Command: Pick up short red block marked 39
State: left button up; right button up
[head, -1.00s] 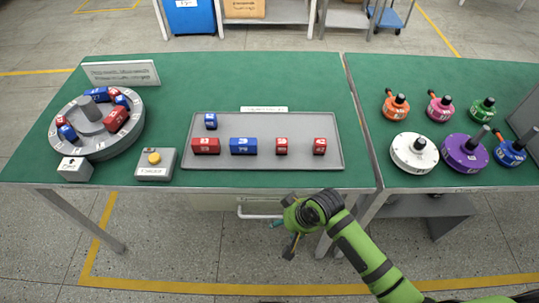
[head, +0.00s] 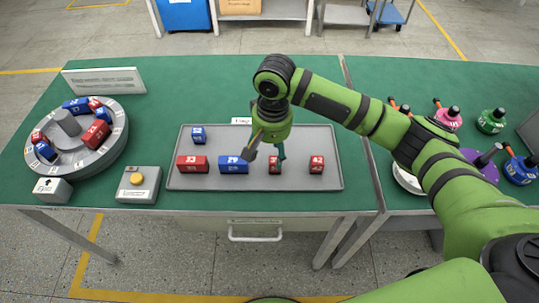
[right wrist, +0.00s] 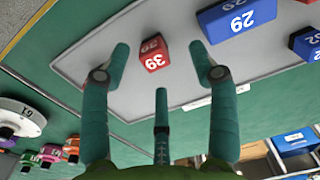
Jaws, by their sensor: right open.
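The short red block marked 39 (head: 274,168) stands on the grey tray (head: 330,147), and my right gripper partly covers it in the head view. The right wrist view shows the block (right wrist: 154,53) clearly, with 39 readable on its face. My right gripper (head: 264,154) points down over the tray, open and empty. In the right wrist view its spread fingers (right wrist: 160,62) stand on either side of the block, apart from it. My left gripper is not in view.
A long blue block marked 29 (head: 233,165) is just left of the gripper. A long red block (head: 192,164), a short blue block (head: 198,135) and a short red block (head: 317,165) share the tray. A round turntable (head: 87,168) and a yellow button box (head: 138,184) stand left.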

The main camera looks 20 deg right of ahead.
aim_at(275, 160)
jog(key=shift+w+d+r+m, duration=0.4)
jog(key=shift+w+d+r, duration=0.25)
jog(key=shift+r, duration=0.15)
jog(key=shift+f, duration=0.2)
jog(key=f, duration=0.1)
jog(key=f+p, duration=0.1)
jog(key=f, duration=0.3)
jog(key=shift+d+f, duration=0.2)
jog(key=shift+d, duration=0.1)
jog(key=shift+f+p, duration=0.3)
jog(key=shift+f, duration=0.15)
grip_shut()
